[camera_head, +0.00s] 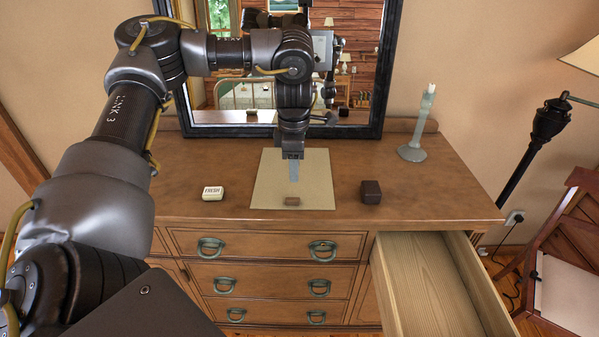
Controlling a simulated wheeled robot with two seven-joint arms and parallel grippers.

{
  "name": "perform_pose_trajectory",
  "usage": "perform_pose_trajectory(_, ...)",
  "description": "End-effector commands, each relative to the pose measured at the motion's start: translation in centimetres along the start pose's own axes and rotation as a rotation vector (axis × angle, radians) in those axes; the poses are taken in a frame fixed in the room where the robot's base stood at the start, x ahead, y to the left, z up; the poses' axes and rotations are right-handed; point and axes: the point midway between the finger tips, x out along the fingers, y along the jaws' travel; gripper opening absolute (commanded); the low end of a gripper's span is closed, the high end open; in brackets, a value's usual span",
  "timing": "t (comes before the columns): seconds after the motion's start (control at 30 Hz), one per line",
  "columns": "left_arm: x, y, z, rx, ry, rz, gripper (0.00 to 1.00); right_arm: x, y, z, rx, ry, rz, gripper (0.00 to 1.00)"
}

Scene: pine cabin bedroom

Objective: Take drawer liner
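The drawer liner looks to be the flat beige sheet (318,176) lying on top of the wooden dresser (240,172), in front of the mirror. A small brown block (292,201) sits on the sheet near its front edge. My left gripper (294,180) points down over the middle of the sheet, just behind the block. Its fingers show as one narrow grey shape, so I cannot tell whether they are apart or whether they touch the sheet. The top right drawer (425,285) is pulled out and its bare wooden inside looks empty. My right gripper is not in view.
A white box marked FRESH (212,193) lies left of the sheet, and a dark brown box (371,192) lies right of it. A pale candlestick (413,150) stands at the back right. The framed mirror (376,100) rises behind. A chair (567,250) and a lamp (550,120) stand at right.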

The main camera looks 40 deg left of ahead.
Motion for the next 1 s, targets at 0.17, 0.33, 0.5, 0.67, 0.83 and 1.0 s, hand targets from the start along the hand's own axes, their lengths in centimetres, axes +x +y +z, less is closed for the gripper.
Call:
perform_pose_trajectory(0.17,0.6,0.0,-0.9,-0.012,0.002,-0.003,0.4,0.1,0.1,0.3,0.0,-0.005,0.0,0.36)
perform_pose_trajectory(0.33,3.4,0.0,-1.1,-0.015,0.002,-0.005,0.4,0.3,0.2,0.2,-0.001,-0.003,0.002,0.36)
perform_pose_trajectory(0.5,5.2,0.1,-0.9,-0.013,0.0,-0.001,0.4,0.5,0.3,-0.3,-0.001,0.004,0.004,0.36)
perform_pose_trajectory(0.67,5.6,0.1,-0.7,-0.012,-0.001,0.0,0.4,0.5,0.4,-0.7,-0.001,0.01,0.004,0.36)
perform_pose_trajectory(0.83,6.8,0.3,-0.5,-0.012,0.001,-0.002,0.4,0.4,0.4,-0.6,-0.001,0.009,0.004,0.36)
perform_pose_trajectory(1.0,9.2,0.6,-0.2,-0.011,0.002,-0.003,0.4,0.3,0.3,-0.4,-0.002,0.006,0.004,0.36)
